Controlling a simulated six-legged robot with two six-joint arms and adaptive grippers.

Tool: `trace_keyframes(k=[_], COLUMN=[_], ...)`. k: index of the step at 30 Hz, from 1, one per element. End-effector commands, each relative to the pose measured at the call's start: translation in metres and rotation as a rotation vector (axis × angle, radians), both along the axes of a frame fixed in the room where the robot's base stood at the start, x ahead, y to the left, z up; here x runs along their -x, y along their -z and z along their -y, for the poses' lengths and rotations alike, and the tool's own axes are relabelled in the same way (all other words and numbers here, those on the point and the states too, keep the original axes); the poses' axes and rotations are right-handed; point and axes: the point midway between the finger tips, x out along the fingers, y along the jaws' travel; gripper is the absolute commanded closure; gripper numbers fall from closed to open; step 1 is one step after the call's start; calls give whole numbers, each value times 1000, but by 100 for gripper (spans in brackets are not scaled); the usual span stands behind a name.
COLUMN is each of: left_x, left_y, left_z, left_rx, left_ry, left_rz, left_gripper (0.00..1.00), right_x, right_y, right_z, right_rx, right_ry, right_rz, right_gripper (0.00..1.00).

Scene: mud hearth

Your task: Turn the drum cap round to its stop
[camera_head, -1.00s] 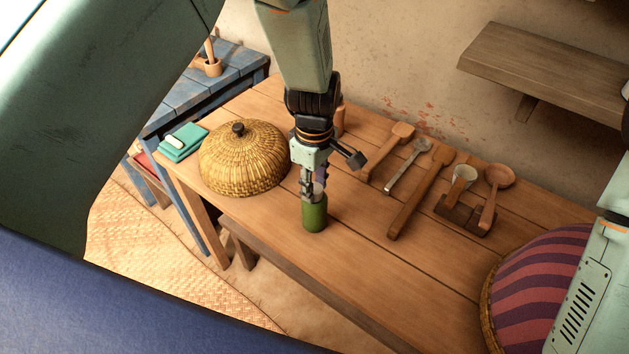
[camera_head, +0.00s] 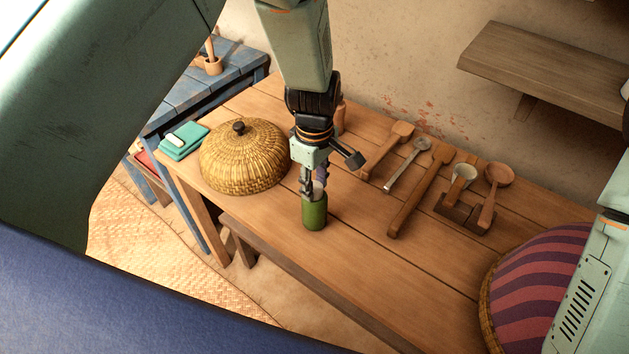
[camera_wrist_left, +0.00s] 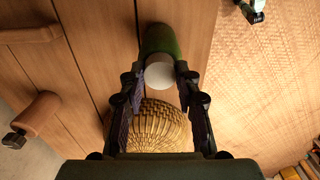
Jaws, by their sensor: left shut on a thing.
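The drum is a small green upright cylinder (camera_head: 315,215) near the front edge of the wooden table. Its pale, round cap (camera_wrist_left: 159,73) shows in the left wrist view above the green body (camera_wrist_left: 160,38). My left gripper (camera_head: 314,189) reaches down from above and is shut on the cap, one finger at each side. In the head view the fingers hide most of the cap, so I cannot tell how far it is turned.
A woven dome cover (camera_head: 243,158) stands just left of the drum. A striped dome (camera_head: 535,285) is at the lower right. The table between is clear.

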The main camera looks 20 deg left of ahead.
Motion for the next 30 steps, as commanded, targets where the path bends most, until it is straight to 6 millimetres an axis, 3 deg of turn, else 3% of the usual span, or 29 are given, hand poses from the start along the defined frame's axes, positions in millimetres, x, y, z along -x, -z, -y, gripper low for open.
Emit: trace_keyframes(k=[13,14,15,22,30], left_x=[0,0,0,0,0], left_y=[0,0,0,0,0], left_z=[0,0,0,0,0], left_rx=[0,0,0,0,0], left_ry=[0,0,0,0,0], left_rz=[1,1,1,0,0], left_gripper=[99,66,62,44,44], right_x=[0,0,0,0,0], right_y=[0,0,0,0,0], right_z=[0,0,0,0,0], right_rx=[0,0,0,0,0], right_ry=[0,0,0,0,0], right_rz=[0,0,0,0,0], right_gripper=[100,100,100,100,100])
